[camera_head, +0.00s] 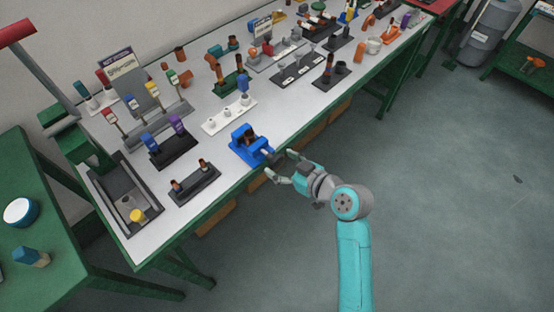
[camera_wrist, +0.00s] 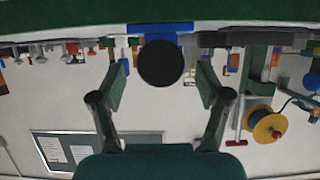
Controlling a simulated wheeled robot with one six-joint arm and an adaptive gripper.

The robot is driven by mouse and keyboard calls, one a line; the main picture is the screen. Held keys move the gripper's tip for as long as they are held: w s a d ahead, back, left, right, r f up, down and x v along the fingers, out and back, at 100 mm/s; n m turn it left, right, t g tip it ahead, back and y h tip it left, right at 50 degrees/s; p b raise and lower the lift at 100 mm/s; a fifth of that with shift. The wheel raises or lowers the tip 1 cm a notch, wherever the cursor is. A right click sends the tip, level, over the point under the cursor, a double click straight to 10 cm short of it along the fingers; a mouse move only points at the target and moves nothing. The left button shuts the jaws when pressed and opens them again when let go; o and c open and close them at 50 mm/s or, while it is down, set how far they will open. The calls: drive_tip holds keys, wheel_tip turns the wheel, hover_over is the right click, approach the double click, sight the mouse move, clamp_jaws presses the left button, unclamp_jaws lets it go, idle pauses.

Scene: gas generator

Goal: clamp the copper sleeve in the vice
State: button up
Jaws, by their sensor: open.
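The blue vice (camera_head: 240,148) stands at the front edge of the white-topped bench. A brown, copper-like sleeve (camera_head: 249,133) stands upright between its jaws; I cannot tell how tightly it is held. The vice's front knob (camera_head: 268,153) points toward my gripper (camera_head: 280,164). My gripper is open and empty, just off the bench edge, with its fingers either side of the knob's line. In the wrist view the knob is a dark round disc (camera_wrist: 160,63) below a blue part of the vice (camera_wrist: 160,29), centred between the open fingers (camera_wrist: 160,80). The sleeve is hidden there.
A dark holder with two brown pieces (camera_head: 194,184) is left of the vice. A white holder (camera_head: 229,117) is behind it. A grey tray (camera_head: 148,222) is at the bench's left end. The floor (camera_head: 440,200) in front is clear.

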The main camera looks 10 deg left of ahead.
drive_tip(key=shift+x, duration=1.15)
drive_tip(key=c, duration=1.2)
drive_tip(key=shift+o, duration=0.2)
drive_tip(key=shift+m, duration=0.3)
drive_tip(key=shift+w+d+f+m+g+y, duration=0.1)
drive_tip(key=shift+m+g+y, duration=0.5)
drive_tip(key=shift+m+g, duration=0.45)
drive_tip(key=m+y, duration=0.1)
drive_tip(key=m, duration=0.2)
drive_tip(key=shift+g+y, duration=0.35)
drive_tip(key=shift+y, duration=0.05)
drive_tip(key=o, duration=1.2)
drive_tip(key=shift+c, duration=0.2)
